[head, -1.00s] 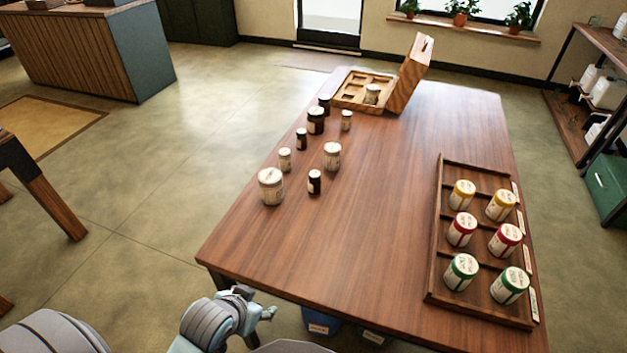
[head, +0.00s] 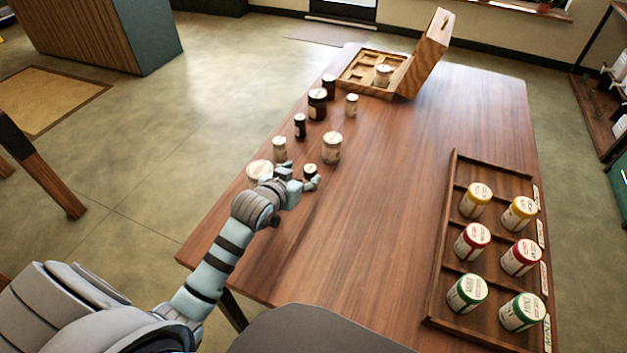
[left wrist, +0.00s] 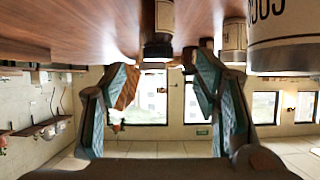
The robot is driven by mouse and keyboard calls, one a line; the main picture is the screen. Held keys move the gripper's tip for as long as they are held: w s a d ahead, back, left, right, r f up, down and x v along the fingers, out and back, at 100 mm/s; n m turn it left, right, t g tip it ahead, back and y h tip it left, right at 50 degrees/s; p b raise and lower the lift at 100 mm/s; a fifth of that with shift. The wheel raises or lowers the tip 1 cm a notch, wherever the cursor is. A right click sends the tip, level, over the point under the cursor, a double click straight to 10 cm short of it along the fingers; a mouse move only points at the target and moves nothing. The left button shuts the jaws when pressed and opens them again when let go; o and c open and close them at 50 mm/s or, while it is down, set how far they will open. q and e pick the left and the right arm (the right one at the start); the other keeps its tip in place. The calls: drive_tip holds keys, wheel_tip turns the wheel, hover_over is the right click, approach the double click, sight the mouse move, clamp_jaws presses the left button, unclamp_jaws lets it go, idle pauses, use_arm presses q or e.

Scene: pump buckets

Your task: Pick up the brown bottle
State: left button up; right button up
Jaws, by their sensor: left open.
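Several dark brown bottles with pale lids stand on the wooden table (head: 400,200). The nearest brown bottle (head: 310,169) is right at my left gripper (head: 305,184), which partly hides it. In the left wrist view, which is upside down, my left gripper (left wrist: 166,75) is open. A dark bottle with a pale label (left wrist: 158,48) shows between its fingers, a little beyond them; I cannot tell whether they touch it. Farther back stand a small brown bottle (head: 300,126), a larger brown bottle (head: 317,106) and another brown bottle (head: 328,85). My right gripper is not in view.
A large white jar (head: 258,172) and a small white jar (head: 279,149) stand close left of the gripper. An open wooden case (head: 364,88) is at the back, and a rack (head: 436,265) with coloured-lid jars at the right.

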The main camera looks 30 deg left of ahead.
sight(308, 171)
use_arm(q)
drive_tip(key=b+x, duration=0.1)
drive_tip(key=x, duration=0.5)
drive_tip(key=shift+f+b, duration=0.35)
drive_tip(key=shift+b, duration=0.05)
drive_tip(key=shift+w+d, duration=0.1)
drive_tip(key=shift+w, duration=0.25)
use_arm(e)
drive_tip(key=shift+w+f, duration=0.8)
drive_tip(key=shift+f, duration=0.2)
use_arm(q)
clamp_jaws()
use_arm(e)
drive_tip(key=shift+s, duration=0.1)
use_arm(q)
drive_tip(key=shift+r, duration=0.15)
